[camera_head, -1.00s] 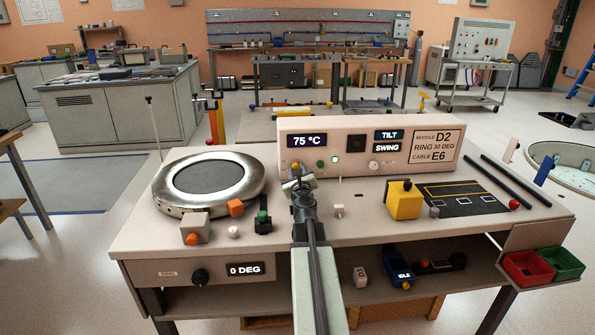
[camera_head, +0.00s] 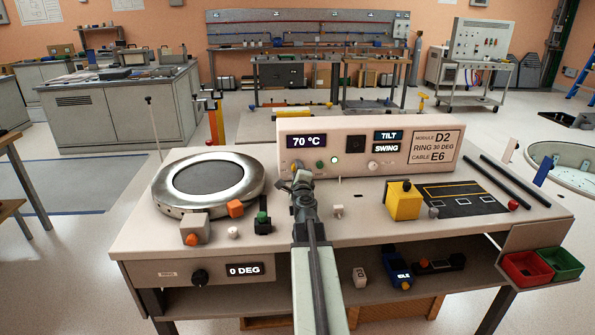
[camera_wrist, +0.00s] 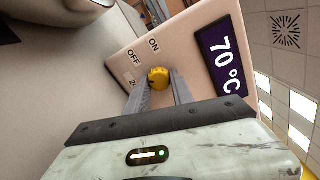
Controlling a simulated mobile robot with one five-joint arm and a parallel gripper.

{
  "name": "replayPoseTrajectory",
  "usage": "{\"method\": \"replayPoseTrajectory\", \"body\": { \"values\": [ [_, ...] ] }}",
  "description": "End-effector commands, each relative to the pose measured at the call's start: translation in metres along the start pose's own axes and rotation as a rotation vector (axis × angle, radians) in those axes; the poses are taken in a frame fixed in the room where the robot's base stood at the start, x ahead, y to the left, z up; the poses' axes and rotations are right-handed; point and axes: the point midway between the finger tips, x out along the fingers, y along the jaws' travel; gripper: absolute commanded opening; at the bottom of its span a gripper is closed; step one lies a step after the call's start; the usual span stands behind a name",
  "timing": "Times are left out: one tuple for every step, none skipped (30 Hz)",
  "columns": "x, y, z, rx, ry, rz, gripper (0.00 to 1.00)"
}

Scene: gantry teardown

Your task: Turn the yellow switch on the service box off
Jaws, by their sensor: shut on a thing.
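The service box (camera_head: 340,124) is a pale pink box at the back of the bench. Its dark display (camera_head: 307,141) reads 70 °C, also legible in the wrist view (camera_wrist: 222,62). In the wrist view, the round yellow switch (camera_wrist: 158,77) sits on the box face, just below ON and OFF labels (camera_wrist: 143,52). My gripper (camera_wrist: 159,90) is shut on the switch, one finger on each side. In the head view, my gripper (camera_head: 302,181) is at the left lower part of the box front and largely hides the switch. I cannot tell which label the switch points to.
A round metal ring fixture (camera_head: 210,180) stands left of my arm. A small green-topped black part (camera_head: 263,221) is close by. A yellow block (camera_head: 404,201) and a black mat (camera_head: 458,198) lie to the right. Red and green bins (camera_head: 527,268) hang at the right edge.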

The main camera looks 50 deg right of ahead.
Motion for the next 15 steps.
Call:
{"method": "replayPoseTrajectory", "body": {
  "values": [
    [-0.0022, 0.0007, -0.0005, -0.044, 0.000, 0.000, 0.00],
    [-0.0022, 0.0006, -0.0006, -0.072, 0.000, 0.000, 0.00],
    [-0.0022, 0.0005, -0.0006, -0.109, 0.000, 0.000, 0.00],
    [-0.0023, 0.0004, -0.0006, -0.136, 0.000, 0.000, 0.00],
    [-0.0023, 0.0003, -0.0006, -0.164, 0.000, 0.000, 0.00],
    [-0.0023, 0.0002, -0.0006, -0.198, 0.000, 0.000, 0.00],
    [-0.0023, 0.0001, -0.0006, -0.224, 0.000, 0.000, 0.00],
    [-0.0023, 0.0000, -0.0005, -0.250, 0.000, 0.000, 0.00],
    [-0.0023, -0.0001, -0.0005, -0.282, 0.000, 0.000, 0.00],
    [-0.0024, -0.0001, -0.0005, -0.305, 0.000, 0.000, 0.00],
    [-0.0024, -0.0002, -0.0005, -0.326, 0.000, 0.000, 0.00],
    [-0.0024, -0.0003, -0.0005, -0.354, 0.000, 0.000, 0.00],
    [-0.0024, -0.0003, -0.0005, -0.375, 0.000, 0.000, 0.00],
    [-0.0024, -0.0004, -0.0005, -0.394, 0.000, 0.000, 0.00],
    [-0.0024, -0.0005, -0.0005, -0.417, 0.000, 0.000, 0.00]
  ]
}}
